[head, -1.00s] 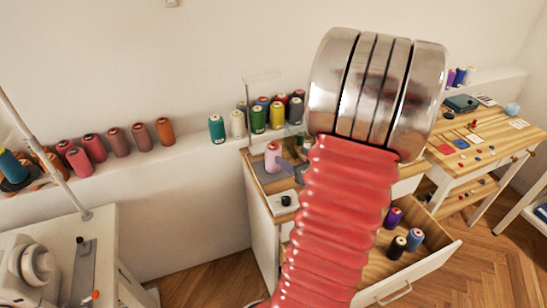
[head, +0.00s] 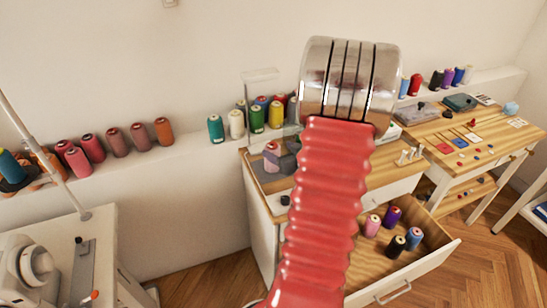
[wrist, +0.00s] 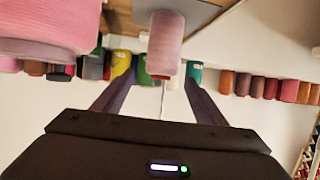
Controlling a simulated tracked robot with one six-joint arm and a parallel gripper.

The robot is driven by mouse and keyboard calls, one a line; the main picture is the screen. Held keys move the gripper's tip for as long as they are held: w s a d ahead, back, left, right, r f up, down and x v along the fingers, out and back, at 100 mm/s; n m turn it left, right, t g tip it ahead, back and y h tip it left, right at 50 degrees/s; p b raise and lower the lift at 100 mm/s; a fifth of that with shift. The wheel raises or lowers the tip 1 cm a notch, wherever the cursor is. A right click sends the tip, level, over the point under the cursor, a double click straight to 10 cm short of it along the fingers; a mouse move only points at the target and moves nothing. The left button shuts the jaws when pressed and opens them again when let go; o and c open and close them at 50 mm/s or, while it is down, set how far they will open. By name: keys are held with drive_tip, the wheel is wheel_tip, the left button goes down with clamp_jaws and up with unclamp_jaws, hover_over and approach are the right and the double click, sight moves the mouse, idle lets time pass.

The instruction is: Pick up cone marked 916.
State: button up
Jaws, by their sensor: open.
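No number, 916 included, can be read on any cone. A pale pink cone (head: 271,155) stands on the wooden cabinet top, left of my arm. In the wrist view, which is upside down, a pale pink cone (wrist: 166,45) shows ahead of my gripper (wrist: 157,88), between the lines of its fingers. My gripper is open and nothing is seen held. In the head view my arm hides most of it; a grey part shows beside the pink cone. A larger pink shape (wrist: 45,30) fills the wrist view's upper left, very close.
An open drawer (head: 425,262) holds pink, purple, black and blue cones. Several cones stand along the wall ledge (head: 190,142), including teal (head: 215,129), white (head: 236,124) and green (head: 257,119). A sewing machine (head: 30,272) is at left. A worktable (head: 480,135) stands right.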

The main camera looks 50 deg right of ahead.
drive_tip(key=shift+w+f, duration=0.1)
drive_tip(key=shift+w, duration=0.15)
drive_tip(key=shift+x, duration=2.55)
drive_tip(key=shift+f, duration=0.1)
drive_tip(key=c, duration=1.3)
wheel_tip(320, 180, up, 10)
drive_tip(key=shift+r, duration=0.1)
